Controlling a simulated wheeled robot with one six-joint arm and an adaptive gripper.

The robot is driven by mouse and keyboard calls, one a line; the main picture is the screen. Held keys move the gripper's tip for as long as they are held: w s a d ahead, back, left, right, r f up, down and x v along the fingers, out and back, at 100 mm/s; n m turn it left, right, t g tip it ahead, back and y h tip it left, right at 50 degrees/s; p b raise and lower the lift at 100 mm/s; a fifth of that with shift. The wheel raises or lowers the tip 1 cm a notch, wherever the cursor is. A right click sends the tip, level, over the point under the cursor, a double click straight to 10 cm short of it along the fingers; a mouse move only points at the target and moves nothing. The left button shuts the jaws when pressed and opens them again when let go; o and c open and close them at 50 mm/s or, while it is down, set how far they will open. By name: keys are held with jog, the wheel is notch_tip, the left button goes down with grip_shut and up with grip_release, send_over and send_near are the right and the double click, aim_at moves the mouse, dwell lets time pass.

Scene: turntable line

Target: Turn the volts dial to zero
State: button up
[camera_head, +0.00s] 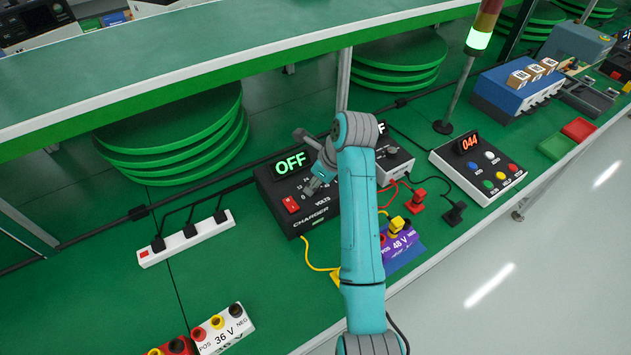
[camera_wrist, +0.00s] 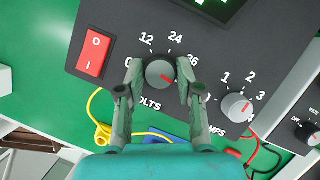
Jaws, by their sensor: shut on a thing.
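The black charger (camera_head: 273,205) sits on the green bench, its display reading OFF. In the wrist view its grey volts dial (camera_wrist: 158,71) is between the two fingers of my gripper (camera_wrist: 159,75), which is shut on it. The dial's red mark points right and slightly down. The labels 12, 24 and 36 run over the top and right of the dial; a 0 is partly hidden at the left finger. The right finger covers the area the mark faces. In the head view my gripper (camera_head: 318,183) is at the charger's face, and my arm hides its right part.
The red power switch (camera_wrist: 95,54) is left of the dial and the amps dial (camera_wrist: 236,107) is right of it. A purple 48 V battery (camera_head: 399,245), yellow and red leads and a grey device (camera_head: 393,160) lie close by. A power strip (camera_head: 186,238) is at left.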

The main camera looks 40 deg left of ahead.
jog(key=n+g, duration=0.1)
jog(key=n, duration=0.4)
jog(key=shift+w+g+h, duration=0.15)
jog(key=shift+g+h, duration=0.25)
jog(key=shift+n+g+h, duration=0.4)
jog(key=shift+n+g, duration=0.1)
jog(key=shift+n, duration=1.3)
jog(key=o, duration=1.2)
jog(key=shift+a, duration=0.1)
jog(key=shift+c, duration=0.2)
